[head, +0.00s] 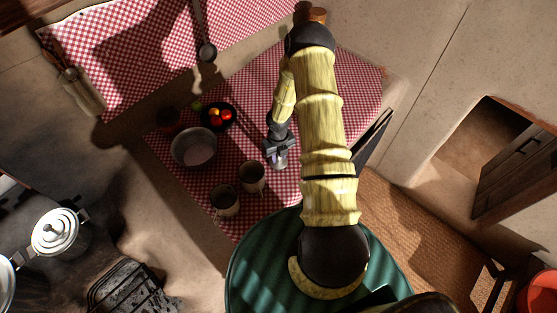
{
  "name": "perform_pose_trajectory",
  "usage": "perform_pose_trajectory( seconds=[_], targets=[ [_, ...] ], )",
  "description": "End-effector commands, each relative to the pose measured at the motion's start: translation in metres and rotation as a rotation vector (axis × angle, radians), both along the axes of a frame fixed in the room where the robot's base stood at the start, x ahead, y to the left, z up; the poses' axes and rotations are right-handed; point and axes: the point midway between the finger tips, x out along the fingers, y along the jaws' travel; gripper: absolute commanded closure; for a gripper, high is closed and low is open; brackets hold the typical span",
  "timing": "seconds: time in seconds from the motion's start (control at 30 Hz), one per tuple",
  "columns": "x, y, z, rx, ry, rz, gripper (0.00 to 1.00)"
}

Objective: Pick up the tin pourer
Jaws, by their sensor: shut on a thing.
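My gripper (276,147) is at the right part of the red-and-white checked cloth (258,94), pointing down. It is shut on a small grey metal thing, which looks like the tin pourer (280,162). The pourer shows just below the fingers, and its upper part is hidden by them. I cannot tell whether it touches the cloth or is held above it.
Two mugs (252,176) (224,200) stand left of and below the gripper. A grey metal basin (194,147) and a dark bowl (233,122) of red and yellow produce stand farther left. A ladle (207,50) hangs behind. Cloth above and right of the gripper looks clear.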

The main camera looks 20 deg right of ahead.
Motion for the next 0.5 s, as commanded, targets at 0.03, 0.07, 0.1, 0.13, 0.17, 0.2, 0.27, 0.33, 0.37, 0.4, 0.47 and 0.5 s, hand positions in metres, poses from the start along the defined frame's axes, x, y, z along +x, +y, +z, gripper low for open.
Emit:
perform_pose_trajectory(
  seconds=[0.03,0.07,0.1,0.13,0.17,0.2,0.27,0.33,0.37,0.4,0.47,0.5],
  targets=[
    [0.0,0.0,0.0,0.0,0.0,0.0,0.98],
    [0.0,0.0,0.0,0.0,0.0,0.0,0.98],
    [0.0,0.0,0.0,0.0,0.0,0.0,0.98],
    [0.0,0.0,0.0,0.0,0.0,0.0,0.98],
    [0.0,0.0,0.001,0.0,0.0,0.0,0.98],
    [0.0,0.0,0.002,0.0,-0.001,0.0,0.98],
    [0.001,0.0,0.005,0.001,-0.002,-0.001,0.98],
    [0.001,0.0,0.01,0.001,-0.002,-0.002,0.98],
    [0.001,0.0,0.014,0.0,-0.003,-0.002,0.98],
    [0.001,-0.001,0.019,0.001,-0.003,-0.002,0.98],
    [0.001,-0.001,0.028,-0.001,-0.004,-0.001,0.98],
    [0.001,-0.001,0.036,0.001,-0.005,-0.003,0.98]
  ],
)
